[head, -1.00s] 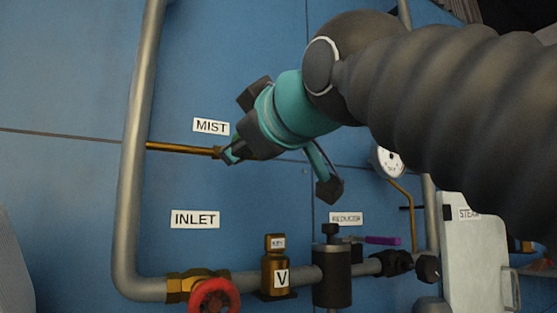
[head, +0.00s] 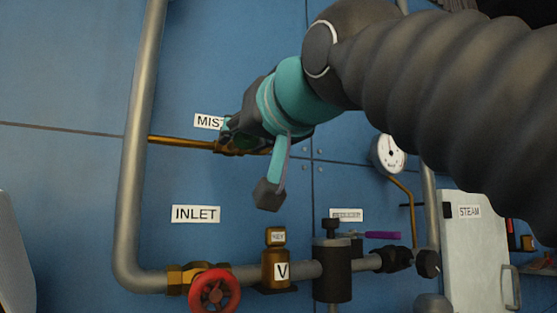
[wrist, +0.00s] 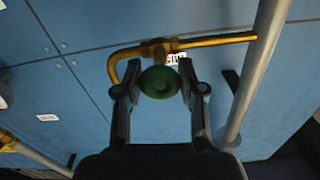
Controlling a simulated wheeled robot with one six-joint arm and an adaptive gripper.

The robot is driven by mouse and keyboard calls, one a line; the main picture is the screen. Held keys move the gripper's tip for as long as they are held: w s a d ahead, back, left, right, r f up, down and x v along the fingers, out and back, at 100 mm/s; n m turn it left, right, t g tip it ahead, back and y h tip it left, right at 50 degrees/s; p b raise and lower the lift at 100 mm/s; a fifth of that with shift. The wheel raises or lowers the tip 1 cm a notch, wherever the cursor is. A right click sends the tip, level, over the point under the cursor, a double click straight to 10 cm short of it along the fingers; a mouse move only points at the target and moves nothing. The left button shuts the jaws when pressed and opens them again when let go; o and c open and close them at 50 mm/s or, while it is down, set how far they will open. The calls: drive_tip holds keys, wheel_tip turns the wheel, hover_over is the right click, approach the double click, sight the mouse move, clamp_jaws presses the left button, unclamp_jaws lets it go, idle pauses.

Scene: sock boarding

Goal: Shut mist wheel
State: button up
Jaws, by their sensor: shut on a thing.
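The mist wheel is a small green round handwheel (wrist: 159,82) on a thin brass pipe (wrist: 215,40). In the wrist view it sits between the two fingertips of my gripper (wrist: 157,84), which is shut on it. In the head view my gripper (head: 245,150) is at the brass mist line, just below the MIST label (head: 208,122), and covers most of the wheel.
Below are a red inlet wheel (head: 214,291), a brass valve marked V (head: 276,268) and a black reducer (head: 332,272). A grey pipe (head: 135,160) runs up the left. A gauge (head: 391,154) and a white STEAM panel (head: 470,240) stand right.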

drive_tip(key=shift+m, duration=0.6)
drive_tip(key=o, duration=1.2)
drive_tip(key=shift+c, duration=0.2)
drive_tip(key=v, duration=1.2)
drive_tip(key=shift+f, duration=0.1)
